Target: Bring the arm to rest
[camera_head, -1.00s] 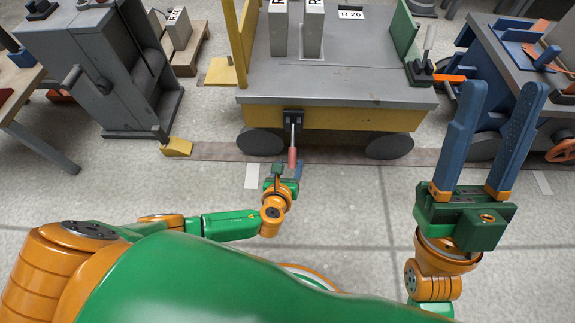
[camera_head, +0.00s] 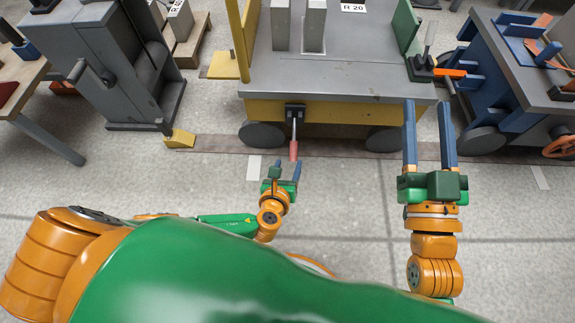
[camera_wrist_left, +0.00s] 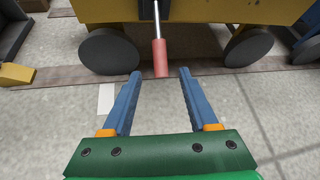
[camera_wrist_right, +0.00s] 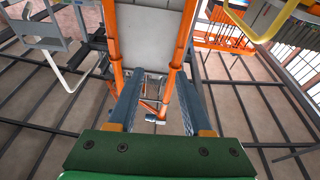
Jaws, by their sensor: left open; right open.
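My left gripper (camera_head: 287,173) is low over the floor in front of the yellow and grey cart, with its two blue fingers apart and nothing between them. In the left wrist view, the cart's handle with a red grip (camera_wrist_left: 159,58) hangs just beyond the fingertips (camera_wrist_left: 160,72); a gap of floor shows between. The same red grip (camera_head: 293,150) shows in the head view. My right gripper (camera_head: 427,104) is raised at the right, fingers upright, apart and empty. The right wrist view shows its open fingers (camera_wrist_right: 156,85) against distant orange and grey structures.
The cart (camera_head: 340,80) carries grey blocks (camera_head: 281,25) and a label reading R 20. A grey machine (camera_head: 105,60) with a yellow wedge (camera_head: 180,139) stands left. A blue-framed cart (camera_head: 520,70) stands right. The floor (camera_head: 340,205) in front is clear.

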